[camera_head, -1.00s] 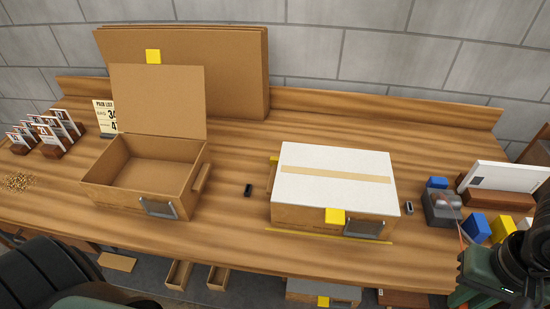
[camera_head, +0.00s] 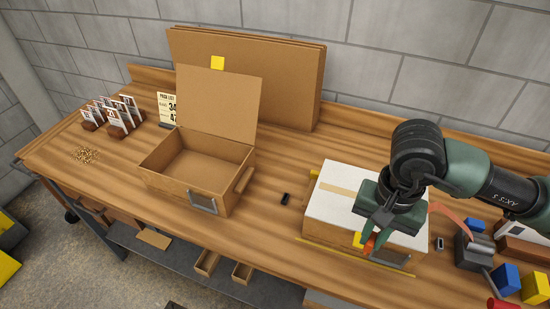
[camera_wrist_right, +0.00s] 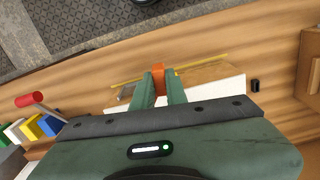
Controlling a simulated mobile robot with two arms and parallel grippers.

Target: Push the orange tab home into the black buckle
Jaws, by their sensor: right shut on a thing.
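My right gripper (camera_head: 372,237) is over the front of the white-topped carton (camera_head: 337,186), shut on an orange tab (camera_head: 370,243). The orange tab also shows between the two green fingers in the right wrist view (camera_wrist_right: 158,78). A small black piece (camera_head: 285,198), which looks like the buckle, lies on the bench just left of the carton; it also shows in the right wrist view (camera_wrist_right: 255,86). The gripper and tab are well apart from it. An orange strap (camera_head: 455,215) shows behind my right wrist. My left gripper is out of view.
An open cardboard box (camera_head: 165,182) stands to the left, its lid up. A small dark piece (camera_head: 440,243) lies right of the carton. A grey block (camera_head: 474,250) and blue and yellow blocks (camera_head: 506,279) stand further right. The bench between box and carton is mostly clear.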

